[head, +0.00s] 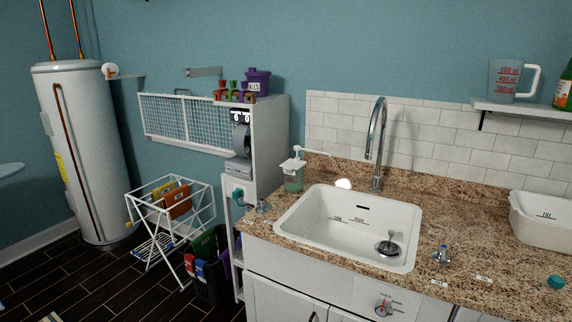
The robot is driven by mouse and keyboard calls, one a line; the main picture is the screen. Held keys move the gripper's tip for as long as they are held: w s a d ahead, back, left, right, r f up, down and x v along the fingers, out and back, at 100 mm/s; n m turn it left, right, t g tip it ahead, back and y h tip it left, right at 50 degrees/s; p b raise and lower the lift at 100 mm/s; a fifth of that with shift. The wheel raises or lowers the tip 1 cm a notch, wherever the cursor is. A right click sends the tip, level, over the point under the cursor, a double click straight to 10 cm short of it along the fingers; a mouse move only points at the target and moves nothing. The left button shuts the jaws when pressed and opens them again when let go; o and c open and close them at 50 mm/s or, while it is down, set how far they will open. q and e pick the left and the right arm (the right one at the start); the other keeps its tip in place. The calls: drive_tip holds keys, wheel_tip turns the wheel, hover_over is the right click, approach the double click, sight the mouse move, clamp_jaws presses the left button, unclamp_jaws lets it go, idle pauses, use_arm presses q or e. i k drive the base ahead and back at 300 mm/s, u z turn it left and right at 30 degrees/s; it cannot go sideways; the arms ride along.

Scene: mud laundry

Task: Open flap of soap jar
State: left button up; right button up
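A jar (293,179) with greenish contents and a white top stands on the granite counter, at the back left corner of the sink. I take it to be the soap jar. A white spout-like arm reaches from its top to the right. The jar is small in the head view, and I cannot tell a flap or its position. Neither of my grippers shows in the head view.
The white sink (342,239) has a tall metal faucet (376,140) behind it. A white tub (540,219) stands on the counter (475,225) at right. A drying rack (170,214) and a dark bin (208,282) stand on the floor at left.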

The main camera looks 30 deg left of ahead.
sight(288, 166)
drive_tip(key=z, duration=0.05)
drive_tip(key=k, duration=0.45)
drive_tip(key=u, duration=1.4)
drive_tip(key=i, duration=0.95)
drive_tip(key=u, duration=0.35)
drive_tip(key=i, duration=1.15)
drive_tip(key=z, duration=0.75)
